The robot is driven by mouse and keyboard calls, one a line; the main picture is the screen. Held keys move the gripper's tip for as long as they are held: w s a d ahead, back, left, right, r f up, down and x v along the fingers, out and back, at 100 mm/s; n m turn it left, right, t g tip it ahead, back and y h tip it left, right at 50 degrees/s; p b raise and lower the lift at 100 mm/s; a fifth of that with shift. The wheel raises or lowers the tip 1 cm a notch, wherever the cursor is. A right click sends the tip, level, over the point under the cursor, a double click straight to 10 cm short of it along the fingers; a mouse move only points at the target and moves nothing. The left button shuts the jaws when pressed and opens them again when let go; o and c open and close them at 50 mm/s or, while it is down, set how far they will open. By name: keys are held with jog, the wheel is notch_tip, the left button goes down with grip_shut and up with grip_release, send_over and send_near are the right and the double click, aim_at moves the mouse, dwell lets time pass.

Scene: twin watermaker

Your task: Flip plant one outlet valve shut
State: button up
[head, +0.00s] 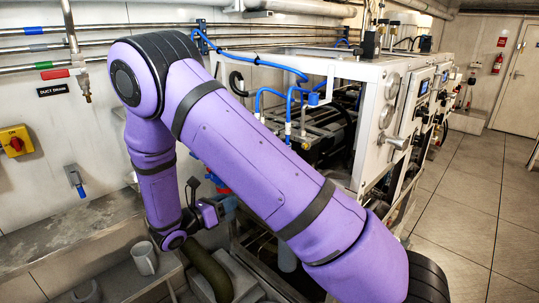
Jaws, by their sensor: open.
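My purple arm crosses the middle of the head view and bends down to my gripper (206,211) at the lower left of the plant frame. The gripper is small and dark here, with its jaws apart; I see nothing held between them. A blue part (229,203) shows just right of the gripper, partly hidden by my arm; I cannot tell whether they touch. Another small blue handle (314,99) sits on pipework at the top of the white-framed plant (345,70). No readable label marks the plant one outlet valve, so I cannot tell which part it is.
A grey mug (144,258) stands in the basin area below my wrist. A yellow box with a red knob (16,142) and a blue-tipped lever (77,181) are on the left wall. A dark hose (209,273) runs below the gripper. The tiled floor (465,200) at right is clear.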

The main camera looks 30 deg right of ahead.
jog(key=s+d+r+m+g+y, duration=0.3)
jog(key=s+r+m+y, duration=1.3)
jog(key=r+m, duration=0.6)
jog(key=shift+s+d, duration=0.15)
jog(key=shift+s, duration=0.75)
